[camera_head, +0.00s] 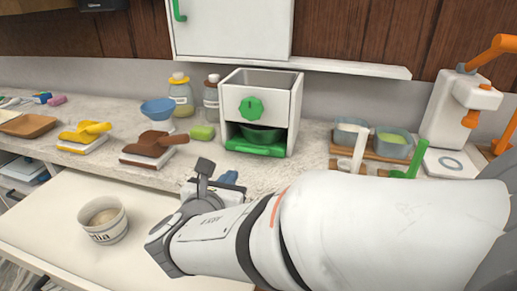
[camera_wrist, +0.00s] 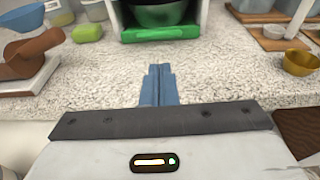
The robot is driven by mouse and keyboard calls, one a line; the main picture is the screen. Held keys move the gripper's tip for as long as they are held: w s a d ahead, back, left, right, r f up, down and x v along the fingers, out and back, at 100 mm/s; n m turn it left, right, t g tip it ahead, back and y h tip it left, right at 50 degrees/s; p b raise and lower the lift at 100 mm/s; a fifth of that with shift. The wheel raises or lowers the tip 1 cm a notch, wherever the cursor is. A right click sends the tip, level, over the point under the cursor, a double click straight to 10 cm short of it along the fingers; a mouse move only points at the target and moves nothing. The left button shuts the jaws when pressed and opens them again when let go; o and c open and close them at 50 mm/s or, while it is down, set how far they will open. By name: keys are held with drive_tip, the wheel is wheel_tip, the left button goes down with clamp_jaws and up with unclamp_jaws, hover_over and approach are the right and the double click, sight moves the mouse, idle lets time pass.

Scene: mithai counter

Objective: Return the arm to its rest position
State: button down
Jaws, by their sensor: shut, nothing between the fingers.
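My arm reaches in from the right in the head view, with my gripper (camera_head: 228,178) in front of the counter edge. In the wrist view my gripper's blue fingers (camera_wrist: 158,84) are together, with nothing between them. They point toward the white box-shaped machine (camera_head: 260,105) with a green knob.
The speckled counter (camera_head: 318,150) holds a brown-handled tool (camera_head: 153,146), a green block (camera_head: 202,132), and a wooden tray (camera_head: 368,152) with bowls. A white cabinet (camera_head: 232,28) hangs above.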

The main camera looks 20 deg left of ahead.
drive_tip(key=w+d+m+g+h+p, duration=0.1)
drive_tip(key=d+m, duration=0.2)
drive_tip(key=d, duration=0.2)
drive_tip(key=w+d+m+g+h+p, duration=0.1)
drive_tip(key=d+m+g+h+p, duration=0.1)
drive_tip(key=d, duration=0.3)
drive_tip(key=d+r+m+g+h+p, duration=0.1)
drive_tip(key=d+m+h, duration=0.1)
drive_tip(key=d+m, duration=0.2)
drive_tip(key=shift+w+d+r+g, duration=0.1)
drive_tip(key=shift+w+d+g, duration=0.1)
drive_tip(key=shift+d, duration=0.25)
drive_tip(key=shift+w+d+g, duration=0.2)
drive_tip(key=shift+d, duration=0.2)
drive_tip(key=s+d+r+m+g+y+p, duration=0.2)
drive_tip(key=s+d+m+g+p, duration=0.2)
drive_tip(key=d+m, duration=0.5)
drive_tip(key=s+d+r+m+g+y+p, duration=0.2)
drive_tip(key=s+d+m+p, duration=0.4)
drive_tip(key=m, duration=1.2)
drive_tip(key=s+d+g+y, duration=0.1)
drive_tip(key=d+g, duration=0.1)
drive_tip(key=d, duration=0.1)
drive_tip(key=shift+s+p, duration=0.35)
drive_tip(key=shift+p, duration=0.05)
